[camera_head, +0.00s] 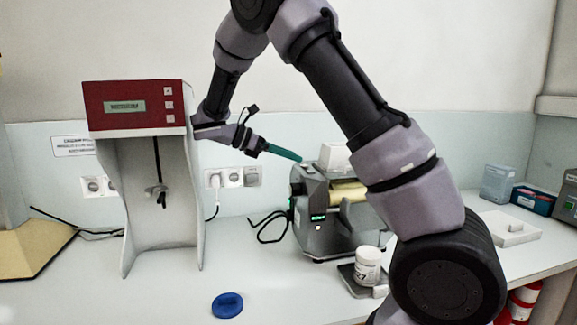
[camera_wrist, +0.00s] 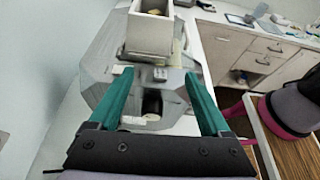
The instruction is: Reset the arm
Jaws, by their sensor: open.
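My arm reaches from the lower right, up and over, and bends down to the left in the head view. My gripper (camera_head: 283,153) points right and slightly down, with teal fingers, near the upper left of the grey mill machine (camera_head: 318,230). In the wrist view my gripper (camera_wrist: 158,76) has its two teal fingers wide apart, open, with nothing held between them. Beyond and below the fingers lies the mill machine, with its pale square hopper (camera_wrist: 150,32) ahead of them. I cannot tell the exact gap between fingertips and machine.
A red-topped mixer stand (camera_head: 135,105) is left of my gripper. A blue lid (camera_head: 227,305) lies on the counter in front. A white jar (camera_head: 367,267) stands on a small scale beside my arm. A white flat device (camera_head: 508,229) sits at right. Open counter lies front left.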

